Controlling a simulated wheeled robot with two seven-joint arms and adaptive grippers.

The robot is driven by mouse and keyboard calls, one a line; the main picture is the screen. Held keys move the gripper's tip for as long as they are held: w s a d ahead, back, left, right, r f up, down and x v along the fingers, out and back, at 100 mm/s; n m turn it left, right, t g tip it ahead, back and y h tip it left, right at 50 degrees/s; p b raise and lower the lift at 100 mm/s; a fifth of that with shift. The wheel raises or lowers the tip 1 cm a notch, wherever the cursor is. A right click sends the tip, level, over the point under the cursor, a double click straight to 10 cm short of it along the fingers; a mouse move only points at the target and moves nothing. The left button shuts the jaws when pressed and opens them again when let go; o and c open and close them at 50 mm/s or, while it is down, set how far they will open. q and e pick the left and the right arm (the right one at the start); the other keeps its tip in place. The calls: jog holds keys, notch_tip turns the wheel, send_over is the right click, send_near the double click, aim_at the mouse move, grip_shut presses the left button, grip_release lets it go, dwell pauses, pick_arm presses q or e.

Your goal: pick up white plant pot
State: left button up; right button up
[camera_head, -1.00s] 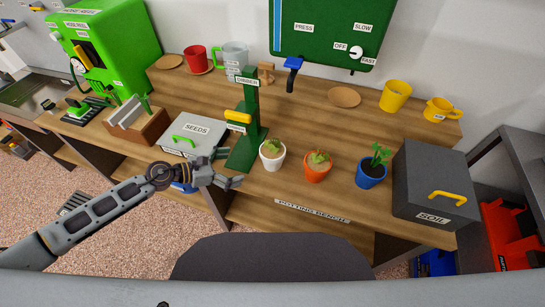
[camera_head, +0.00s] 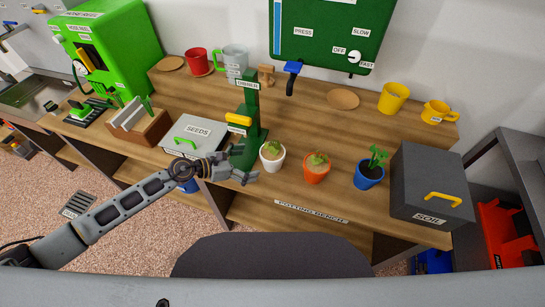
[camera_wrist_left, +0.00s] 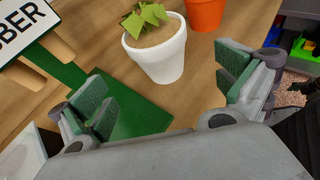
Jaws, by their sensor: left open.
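The white plant pot (camera_head: 272,160) holds a small green plant and stands upright on the potting bench, right of the green dibber stand. In the left wrist view the white pot (camera_wrist_left: 160,58) is ahead of the fingers, at top centre. My left gripper (camera_head: 250,168) is open and empty, just left of the pot and apart from it. In the left wrist view its padded fingers (camera_wrist_left: 166,98) are spread wide, with the green stand's base and bare wood between them. My right gripper is not in view.
The green dibber stand (camera_head: 252,110) is close beside my left gripper. An orange pot (camera_head: 316,172) and a blue pot (camera_head: 370,176) stand to the right, before the grey soil box (camera_head: 425,172). The grey seeds box (camera_head: 192,124) is at left. Bare wood lies behind the pots.

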aim_at(267, 154)
pick_arm(q)
jog(key=shift+w+d+r+p, duration=0.1)
jog(key=shift+w+d+p, duration=0.15)
jog(key=shift+d, duration=0.3)
jog(key=shift+w+d+p, duration=0.1)
jog(key=shift+w+d, duration=0.2)
jog(key=shift+d, duration=0.25)
jog(key=shift+w+d, duration=0.15)
jog(key=shift+d, duration=0.15)
jog(key=shift+w+d, duration=0.25)
jog(key=shift+d, duration=0.3)
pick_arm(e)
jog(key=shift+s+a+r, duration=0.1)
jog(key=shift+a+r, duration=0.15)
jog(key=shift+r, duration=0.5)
pick_arm(q)
jog(key=shift+p, duration=0.3)
jog(key=shift+w+d+p, duration=0.2)
jog(key=shift+w+d, duration=0.05)
jog(key=shift+d, duration=0.25)
jog(key=shift+w+d+p, duration=0.15)
jog(key=shift+w+d, duration=0.1)
jog(key=shift+d, duration=0.2)
jog(key=shift+x, duration=1.65)
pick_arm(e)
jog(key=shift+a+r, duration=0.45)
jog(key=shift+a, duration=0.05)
